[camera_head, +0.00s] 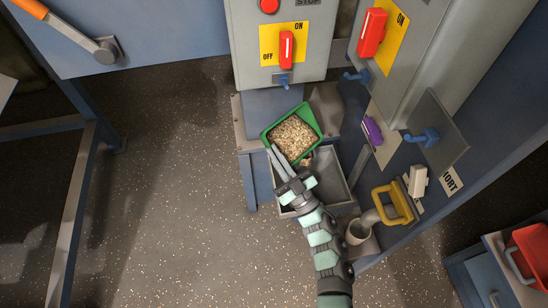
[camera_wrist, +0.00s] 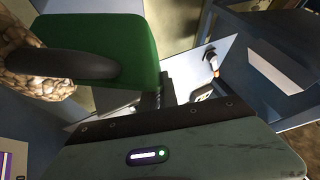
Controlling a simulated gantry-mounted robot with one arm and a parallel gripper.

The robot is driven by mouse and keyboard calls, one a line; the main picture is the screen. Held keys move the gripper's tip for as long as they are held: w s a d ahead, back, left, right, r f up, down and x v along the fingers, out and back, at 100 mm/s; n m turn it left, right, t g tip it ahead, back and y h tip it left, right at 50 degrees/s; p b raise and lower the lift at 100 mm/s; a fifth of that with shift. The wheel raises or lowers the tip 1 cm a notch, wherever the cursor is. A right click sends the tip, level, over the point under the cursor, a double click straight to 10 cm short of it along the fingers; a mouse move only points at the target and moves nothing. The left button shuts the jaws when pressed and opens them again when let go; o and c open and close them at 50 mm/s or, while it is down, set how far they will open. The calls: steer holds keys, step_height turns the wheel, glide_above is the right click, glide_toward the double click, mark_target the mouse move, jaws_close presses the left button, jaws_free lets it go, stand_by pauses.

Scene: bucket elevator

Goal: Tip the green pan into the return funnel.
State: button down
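The green pan (camera_head: 311,118) is filled with pale grain (camera_head: 294,137) and sits tilted in the head view, below the switch cabinet. My gripper (camera_head: 274,153) is at the pan's lower-left edge, its two fingers close together on the wall. In the wrist view the green pan (camera_wrist: 115,45) shows large, with one dark finger across it and grain at its left. The second finger's contact is hidden. A grey, open-topped metal bin (camera_head: 333,183) lies just below the pan. A small round grey cup-like opening (camera_head: 357,232) is at its lower right; I cannot tell which is the return funnel.
A cabinet with a red ON/OFF switch (camera_head: 286,50) stands behind the pan. The speckled floor at left is clear.

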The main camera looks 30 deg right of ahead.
steer(key=shift+s+r+t+b, duration=0.3)
steer(key=shift+r+t+b, duration=0.1)
steer(key=shift+t+b, duration=0.5)
